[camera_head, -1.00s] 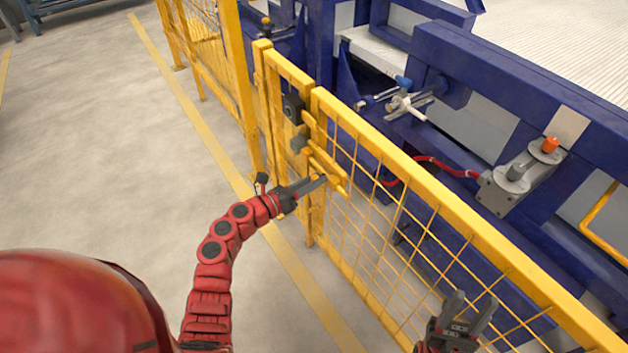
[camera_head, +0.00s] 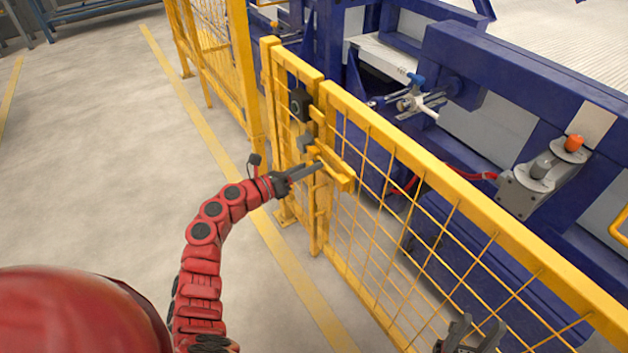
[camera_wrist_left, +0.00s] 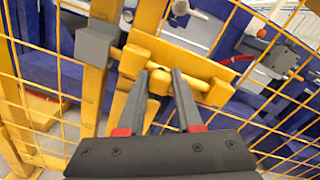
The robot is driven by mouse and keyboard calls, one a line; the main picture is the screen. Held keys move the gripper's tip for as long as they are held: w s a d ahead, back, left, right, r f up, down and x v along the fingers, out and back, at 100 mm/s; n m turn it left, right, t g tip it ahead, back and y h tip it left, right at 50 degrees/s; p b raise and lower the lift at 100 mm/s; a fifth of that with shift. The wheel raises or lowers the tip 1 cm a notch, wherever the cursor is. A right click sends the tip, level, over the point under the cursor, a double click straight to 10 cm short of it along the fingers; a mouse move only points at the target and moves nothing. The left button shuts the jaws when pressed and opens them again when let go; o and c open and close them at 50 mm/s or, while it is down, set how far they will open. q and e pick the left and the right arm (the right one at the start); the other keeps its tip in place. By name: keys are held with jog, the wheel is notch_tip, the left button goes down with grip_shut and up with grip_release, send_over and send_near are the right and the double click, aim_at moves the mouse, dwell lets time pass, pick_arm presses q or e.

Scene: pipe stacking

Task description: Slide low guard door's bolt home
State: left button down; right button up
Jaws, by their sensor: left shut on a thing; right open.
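The low yellow mesh guard door (camera_head: 450,215) stands beside a yellow post section. Its yellow bolt housing (camera_head: 338,172) is on the door near the post; it also shows in the left wrist view (camera_wrist_left: 205,72). My left gripper (camera_head: 319,166) is shut on the bolt's small yellow handle (camera_wrist_left: 159,82), with one finger on each side. A thin yellow rod (camera_wrist_left: 116,53) runs from the housing to the grey block (camera_wrist_left: 95,42) on the post side. How deep it sits in the block is hidden. My right gripper (camera_head: 474,332) is open and empty at the bottom edge, near the door mesh.
Blue machine frames (camera_head: 520,80) with a grey and orange device (camera_head: 545,175) stand behind the door. A black lock box (camera_head: 300,104) is on the post section. Open concrete floor (camera_head: 90,170) with a yellow line lies to the left.

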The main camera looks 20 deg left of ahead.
pick_arm(q)
jog(key=shift+w+a+r, duration=0.1)
jog(key=shift+a, duration=0.15)
jog(key=c, duration=0.8)
grip_release()
jog(key=shift+o, duration=1.1)
jog(key=shift+w, duration=0.1)
jog(key=p+v, duration=0.1)
jog(key=v, duration=1.6)
jog(key=shift+s, duration=0.25)
jog(key=shift+a, duration=0.1)
